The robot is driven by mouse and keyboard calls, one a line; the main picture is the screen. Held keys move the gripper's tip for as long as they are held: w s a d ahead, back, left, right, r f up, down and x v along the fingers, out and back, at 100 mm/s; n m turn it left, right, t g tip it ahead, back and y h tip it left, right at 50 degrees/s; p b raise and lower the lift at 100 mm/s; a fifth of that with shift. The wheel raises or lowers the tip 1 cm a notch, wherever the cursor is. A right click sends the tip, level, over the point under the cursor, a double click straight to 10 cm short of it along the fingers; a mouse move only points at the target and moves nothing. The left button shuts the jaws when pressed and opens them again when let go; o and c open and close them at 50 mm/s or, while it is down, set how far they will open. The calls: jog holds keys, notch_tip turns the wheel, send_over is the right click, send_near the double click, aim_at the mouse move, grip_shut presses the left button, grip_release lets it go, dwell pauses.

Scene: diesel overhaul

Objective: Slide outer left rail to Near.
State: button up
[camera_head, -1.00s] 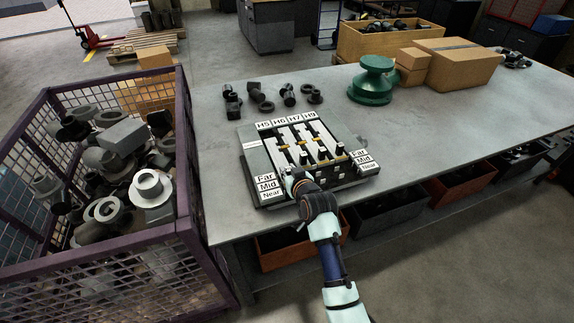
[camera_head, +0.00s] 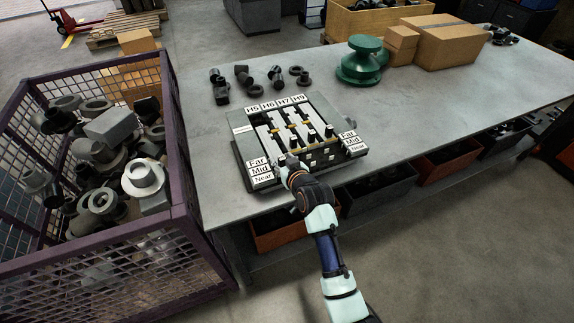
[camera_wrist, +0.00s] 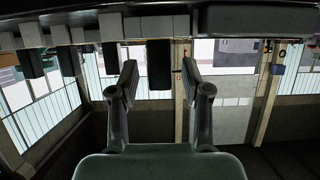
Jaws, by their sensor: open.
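The slider panel (camera_head: 238,150) lies on the grey workbench, with rails labelled H5, H6, H7 and H9 along its far edge. The outer left rail (camera_head: 265,136) is the one under H5. Far, Mid and Near labels stand at both sides; the left set (camera_head: 260,170) is beside my gripper. My gripper (camera_head: 286,162) is at the near end of the outer left rail and partly hides it there. In the wrist view my gripper (camera_wrist: 159,76) is open, with a black knob (camera_wrist: 159,58) showing between its fingertips. Whether they touch it I cannot tell.
More black knobs (camera_head: 311,135) stand close to the right of my gripper. Dark metal parts (camera_head: 242,72) and a green part (camera_head: 361,62) lie behind the panel. A purple mesh crate (camera_head: 178,150) stands at the left. The bench right of the panel is clear.

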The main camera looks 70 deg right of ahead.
jog(key=v, duration=1.1)
jog(key=shift+s, duration=0.2)
jog(key=shift+a, duration=0.1)
jog(key=w+a+r+n+t+y, duration=0.15)
jog(key=w+a, duration=0.35)
jog(key=a, duration=0.6)
jog(key=w+a+r+n+t+y, duration=0.1)
jog(key=w+a+r+n+y, duration=0.3)
jog(key=a, duration=0.8)
jog(key=a+r+n+y, duration=0.2)
jog(key=a+n+y, duration=0.15)
jog(key=a, duration=1.55)
notch_tip(320, 180, up, 27)
jog(key=s+a+p, duration=0.1)
jog(key=p, duration=2.6)
jog(key=shift+r+t, duration=0.2)
jog(key=shift+t, duration=0.15)
